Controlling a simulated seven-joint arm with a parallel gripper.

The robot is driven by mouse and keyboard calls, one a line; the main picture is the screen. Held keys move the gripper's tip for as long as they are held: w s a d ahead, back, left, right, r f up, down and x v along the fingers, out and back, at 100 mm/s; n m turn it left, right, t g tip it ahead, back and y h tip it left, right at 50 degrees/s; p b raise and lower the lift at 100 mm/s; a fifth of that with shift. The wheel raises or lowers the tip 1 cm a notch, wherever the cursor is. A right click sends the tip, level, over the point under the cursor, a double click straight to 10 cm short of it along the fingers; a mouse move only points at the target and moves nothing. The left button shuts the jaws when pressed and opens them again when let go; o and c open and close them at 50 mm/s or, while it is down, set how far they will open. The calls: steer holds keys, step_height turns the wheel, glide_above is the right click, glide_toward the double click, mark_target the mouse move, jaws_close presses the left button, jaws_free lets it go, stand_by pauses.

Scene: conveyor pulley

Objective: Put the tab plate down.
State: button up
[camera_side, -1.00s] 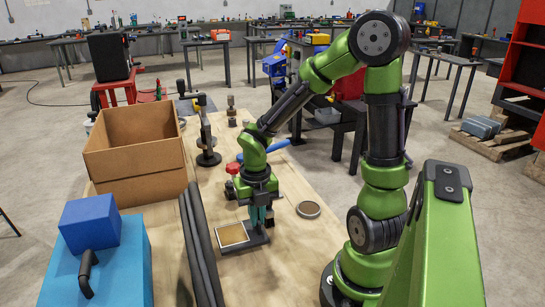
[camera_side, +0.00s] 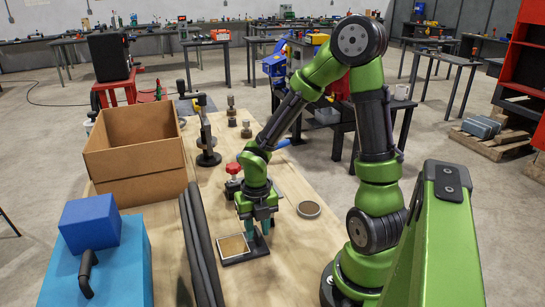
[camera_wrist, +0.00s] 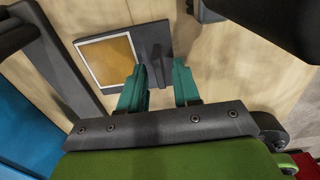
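The tab plate (camera_side: 232,258) is a dark flat plate with a tan, white-edged square (camera_side: 234,246) on it. It appears to lie flat on the wooden table top. In the wrist view its dark upright tab (camera_wrist: 157,52) stands beside the tan square (camera_wrist: 108,60). My gripper (camera_side: 257,233) is low over the plate, pointing down. Its two teal fingers are spread, one on each side of the tab, with gaps showing in the wrist view (camera_wrist: 161,77). The fingers partly hide the tab in the side view.
A round disc (camera_side: 309,209) lies right of my gripper. A red-knobbed device (camera_side: 233,182) and a black stand (camera_side: 208,157) are behind. Long dark bars (camera_side: 199,250), a cardboard box (camera_side: 137,165) and a blue case (camera_side: 130,270) fill the left. Bare table lies right of the plate.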

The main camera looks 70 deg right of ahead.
step_height(320, 180, up, 11)
steer(key=s+a+r+m+t+y, duration=0.1)
steer(key=a+r+m+t, duration=0.2)
steer(key=m, duration=1.2)
steer(key=s+a+r+m+t+y, duration=0.1)
steer(key=a+r+m+t, duration=0.3)
steer(key=m, duration=1.2)
step_height(320, 180, up, 3)
steer(key=shift+s+a+r, duration=0.2)
steer(key=shift+s+a, duration=0.55)
steer(key=shift+a, duration=0.15)
